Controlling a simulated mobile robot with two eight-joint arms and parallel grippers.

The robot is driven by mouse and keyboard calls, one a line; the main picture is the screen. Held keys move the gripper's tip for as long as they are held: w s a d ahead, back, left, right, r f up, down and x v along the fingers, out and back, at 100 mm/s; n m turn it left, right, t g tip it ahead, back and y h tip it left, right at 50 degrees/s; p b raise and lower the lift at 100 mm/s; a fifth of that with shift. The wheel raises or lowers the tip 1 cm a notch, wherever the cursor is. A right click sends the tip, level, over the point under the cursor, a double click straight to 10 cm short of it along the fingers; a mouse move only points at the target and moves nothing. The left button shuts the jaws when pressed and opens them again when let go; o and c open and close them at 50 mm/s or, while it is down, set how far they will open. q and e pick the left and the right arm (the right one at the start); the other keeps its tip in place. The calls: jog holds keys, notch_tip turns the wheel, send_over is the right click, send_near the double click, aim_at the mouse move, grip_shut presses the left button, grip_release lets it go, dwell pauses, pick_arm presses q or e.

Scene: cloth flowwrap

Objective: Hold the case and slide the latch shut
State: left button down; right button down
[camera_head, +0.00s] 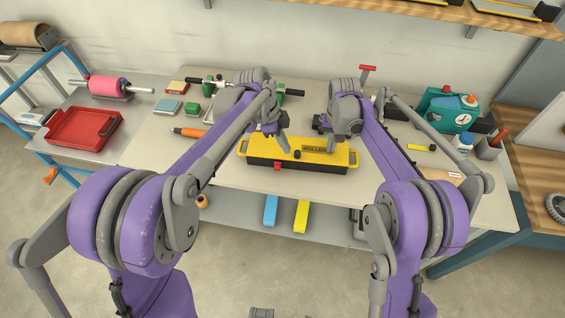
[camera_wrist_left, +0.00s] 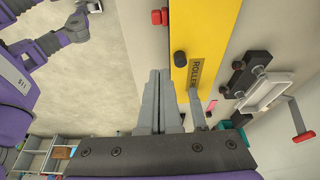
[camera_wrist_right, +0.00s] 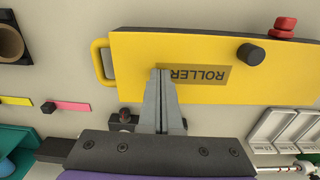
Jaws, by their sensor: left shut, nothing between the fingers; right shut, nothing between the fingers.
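The case (camera_head: 255,149) has a yellow top marked ROLLER and a black body, and lies on the table in front of me. A black knob (camera_head: 297,154) stands on its top and a red knob (camera_head: 277,166) sits at its front side; I cannot tell which is the latch. The red knob (camera_wrist_right: 284,27) and black knob (camera_wrist_right: 250,54) also show in the right wrist view. My left gripper (camera_head: 286,148) is shut and empty, above the case near the black knob. My right gripper (camera_head: 331,148) is shut and empty, over the ROLLER label (camera_wrist_right: 205,76). Contact is unclear.
A red tray (camera_head: 82,130) and pink roll (camera_head: 110,86) are at the left. Green clamps (camera_head: 208,88), an orange-handled tool (camera_head: 188,132) and a teal container (camera_head: 452,110) lie around. The table in front of the case is clear.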

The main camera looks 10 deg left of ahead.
aim_at(277, 166)
pick_arm(q)
jog(key=shift+f, duration=0.1)
pick_arm(e)
jog(key=shift+s+f, duration=0.1)
jog(key=shift+f, duration=0.1)
pick_arm(q)
jog(key=x, duration=0.9)
jog(key=shift+d+f, duration=0.15)
jog(key=shift+f, duration=0.05)
jog(key=a, duration=0.3)
jog(key=shift+f, duration=0.25)
jog(key=shift+s+a, duration=0.1)
jog(key=shift+a, duration=0.35)
jog(key=a, duration=0.6)
jog(key=shift+s+a, duration=0.2)
jog(key=shift+a, duration=0.15)
jog(key=shift+d, duration=0.1)
